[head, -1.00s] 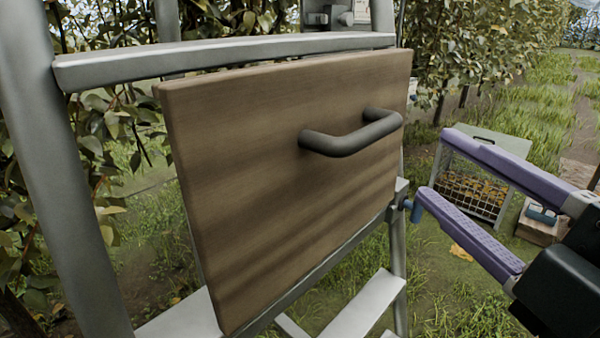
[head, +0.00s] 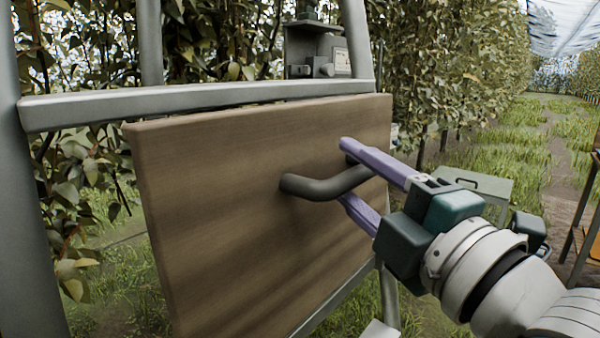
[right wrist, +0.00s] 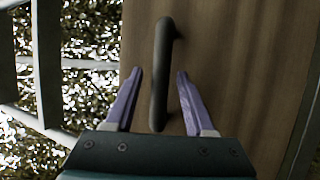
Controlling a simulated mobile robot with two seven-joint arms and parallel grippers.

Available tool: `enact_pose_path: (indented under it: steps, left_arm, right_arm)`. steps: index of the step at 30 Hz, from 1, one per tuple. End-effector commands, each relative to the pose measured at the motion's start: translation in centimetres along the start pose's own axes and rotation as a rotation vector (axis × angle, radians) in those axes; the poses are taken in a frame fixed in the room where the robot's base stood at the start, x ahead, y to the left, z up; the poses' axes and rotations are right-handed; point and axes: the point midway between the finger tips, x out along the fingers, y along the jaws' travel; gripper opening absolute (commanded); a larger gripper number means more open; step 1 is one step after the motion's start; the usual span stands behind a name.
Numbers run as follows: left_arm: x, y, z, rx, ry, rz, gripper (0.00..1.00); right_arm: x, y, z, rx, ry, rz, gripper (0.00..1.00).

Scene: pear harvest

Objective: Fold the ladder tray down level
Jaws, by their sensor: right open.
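The ladder tray (head: 230,210) is a brown wooden board standing steeply upright, its top edge just under a grey ladder rung. A dark curved handle (head: 322,188) sticks out from its face. My right gripper (head: 343,170) is at the handle's right part, with one purple finger above and one below it. In the right wrist view, the handle (right wrist: 160,75) runs between the two open fingers (right wrist: 160,73), with gaps on both sides. The tray (right wrist: 225,50) fills the middle and right behind them. My left gripper is not in view.
The grey ladder rung (head: 200,102) crosses above the tray, between upright rails. A grey boxy device (head: 317,55) stands behind the ladder. Leafy trees (head: 450,60) line the background. A pale table or crate (head: 480,185) stands on the grass behind my right arm.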

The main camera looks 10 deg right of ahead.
Motion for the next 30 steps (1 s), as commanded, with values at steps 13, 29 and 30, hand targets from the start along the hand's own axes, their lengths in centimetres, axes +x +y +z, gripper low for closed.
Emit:
enact_pose_path:
  steps: [13, 29, 30]
  left_arm:
    - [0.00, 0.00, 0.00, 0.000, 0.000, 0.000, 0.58]
    - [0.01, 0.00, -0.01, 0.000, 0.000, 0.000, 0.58]
    - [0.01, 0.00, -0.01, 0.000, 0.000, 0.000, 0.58]
  right_arm:
    - [0.17, -0.01, -0.02, 0.001, 0.000, -0.001, 0.36]
    - [0.15, -0.01, -0.01, 0.000, 0.000, 0.000, 0.00]
    - [0.15, -0.01, -0.01, 0.000, 0.000, 0.000, 0.00]
